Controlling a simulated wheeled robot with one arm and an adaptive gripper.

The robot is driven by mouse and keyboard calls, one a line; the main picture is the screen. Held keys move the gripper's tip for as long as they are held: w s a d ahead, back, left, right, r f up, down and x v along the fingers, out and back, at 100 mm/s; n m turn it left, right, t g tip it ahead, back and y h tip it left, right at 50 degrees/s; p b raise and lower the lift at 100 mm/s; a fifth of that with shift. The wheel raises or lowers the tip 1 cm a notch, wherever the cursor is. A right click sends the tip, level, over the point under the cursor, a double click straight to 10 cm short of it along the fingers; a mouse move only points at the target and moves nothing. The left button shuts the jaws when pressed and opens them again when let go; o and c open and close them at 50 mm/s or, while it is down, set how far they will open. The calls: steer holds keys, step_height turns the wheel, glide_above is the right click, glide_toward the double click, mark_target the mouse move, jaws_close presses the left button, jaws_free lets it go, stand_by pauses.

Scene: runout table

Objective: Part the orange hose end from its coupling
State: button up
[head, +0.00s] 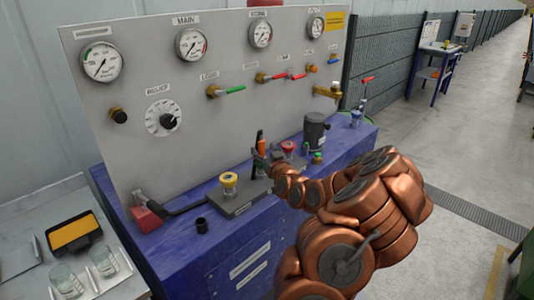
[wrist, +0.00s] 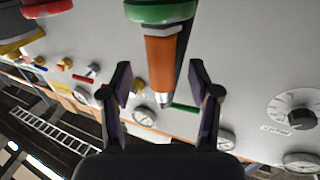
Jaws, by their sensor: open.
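The orange hose end (head: 262,143) stands upright above the bench, in front of the panel. In the wrist view the orange hose end (wrist: 160,62) lies between my two fingers, with a silver tip towards the palm. A green ring (wrist: 160,11), likely part of the coupling, sits at its far end and is cut off by the picture's top edge. My gripper (wrist: 159,78) is open, with a gap on each side of the orange body. In the head view my gripper (head: 264,160) is at the hose end, and my arm hides its lower part.
The grey panel (head: 160,90) with gauges and valve handles rises behind. On the blue bench (head: 215,245) are a yellow-topped fitting (head: 229,180), a red knob (head: 288,147), a dark cylinder (head: 315,128) and a black lever (head: 185,203). Bare floor lies to the right.

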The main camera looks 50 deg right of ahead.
mark_target(261, 134)
steer(key=shift+p+x, duration=0.4)
steer(key=shift+x, duration=0.95)
steer(key=shift+c, duration=0.2)
jaws_close()
steer(key=c, duration=0.6)
jaws_free()
jaws_close()
steer(key=shift+r+b, duration=1.05)
steer(key=shift+r, duration=2)
